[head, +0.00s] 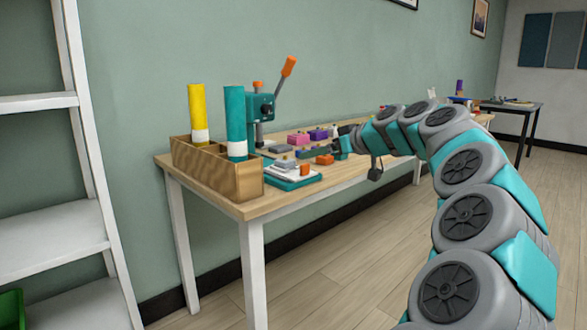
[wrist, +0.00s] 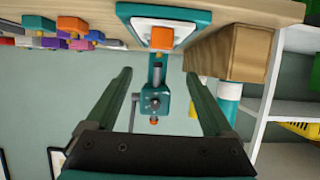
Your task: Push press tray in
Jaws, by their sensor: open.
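The teal press (head: 262,108) stands on the wooden table with its orange-tipped lever raised to the right. It also shows upside down in the wrist view (wrist: 153,103), between my fingers. The press tray (head: 293,184) is a teal slab with a white top, lying in front of the press near the table's front edge. In the wrist view the tray (wrist: 192,16) carries an orange block (wrist: 162,38) and lies beyond my fingertips. My gripper (wrist: 158,73) is open, with nothing between its fingers.
A wooden box (head: 240,185) with a yellow roll (head: 197,108) and a teal roll (head: 236,115) stands left of the tray. Several coloured blocks (head: 300,138) lie on the table behind my gripper. White shelves (head: 50,200) stand at the left. The floor in front is clear.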

